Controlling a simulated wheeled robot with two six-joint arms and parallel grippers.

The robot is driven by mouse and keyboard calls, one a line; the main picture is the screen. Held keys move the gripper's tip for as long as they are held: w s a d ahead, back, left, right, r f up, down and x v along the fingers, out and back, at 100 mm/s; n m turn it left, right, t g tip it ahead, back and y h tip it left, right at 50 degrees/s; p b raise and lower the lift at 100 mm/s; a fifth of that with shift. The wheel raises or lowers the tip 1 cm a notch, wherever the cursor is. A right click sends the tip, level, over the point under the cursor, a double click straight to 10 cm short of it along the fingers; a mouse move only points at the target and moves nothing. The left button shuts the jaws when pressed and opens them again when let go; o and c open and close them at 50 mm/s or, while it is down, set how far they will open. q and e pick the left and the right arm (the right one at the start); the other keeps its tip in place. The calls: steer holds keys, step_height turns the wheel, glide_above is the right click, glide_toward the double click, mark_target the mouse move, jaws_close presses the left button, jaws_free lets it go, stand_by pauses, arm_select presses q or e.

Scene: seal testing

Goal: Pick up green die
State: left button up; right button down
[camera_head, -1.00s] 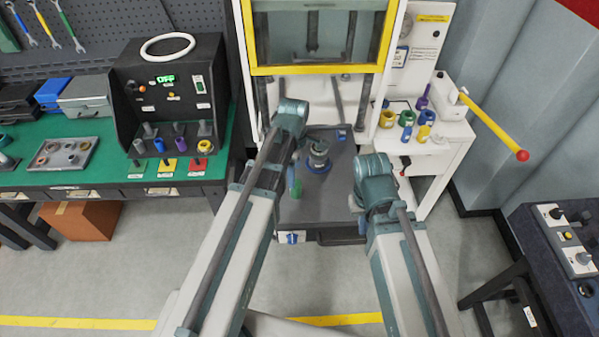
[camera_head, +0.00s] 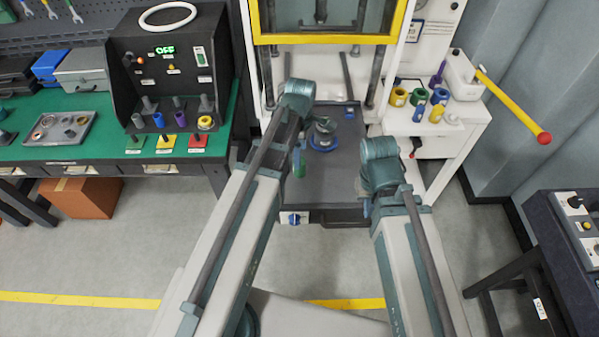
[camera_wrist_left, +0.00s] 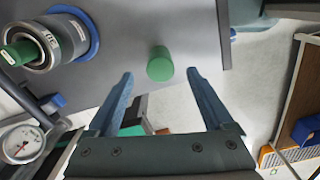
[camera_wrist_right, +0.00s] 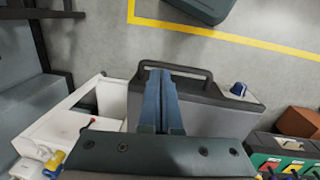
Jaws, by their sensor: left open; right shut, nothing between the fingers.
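The green die (camera_wrist_left: 160,66) is a small green cylinder at the edge of the grey machine bed (camera_wrist_left: 190,20). In the left wrist view it lies between the tips of my left gripper (camera_wrist_left: 160,78), with a gap to each finger. The gripper is open; I cannot tell the height difference. In the head view the die (camera_head: 299,163) shows just below the left gripper (camera_head: 297,150), partly hidden by it. My right gripper (camera_wrist_right: 160,74) is shut and empty, above the front of the machine with its black handle (camera_wrist_right: 178,68).
On the bed stands a metal cylinder (camera_wrist_left: 50,42) in a blue ring, with another green piece (camera_wrist_left: 20,53) in it. A dial gauge (camera_wrist_left: 20,142) is close to the left. Several coloured parts stand on the white side shelf (camera_head: 452,128). A green-topped bench (camera_head: 70,148) stands at the left.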

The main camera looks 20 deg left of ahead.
arm_select(q)
steer(key=shift+f+b, duration=0.8)
steer(key=shift+f, duration=0.55)
arm_select(e)
steer(key=shift+f, duration=1.35)
arm_select(q)
step_height(320, 180, down, 5)
steer(key=b, duration=0.5)
steer(key=shift+a+f, duration=0.1)
steer(key=shift+f, duration=0.1)
steer(key=shift+r, duration=0.1)
arm_select(e)
step_height(320, 180, down, 5)
steer(key=shift+f, duration=0.1)
arm_select(q)
steer(key=shift+c, duration=0.4)
jaws_close()
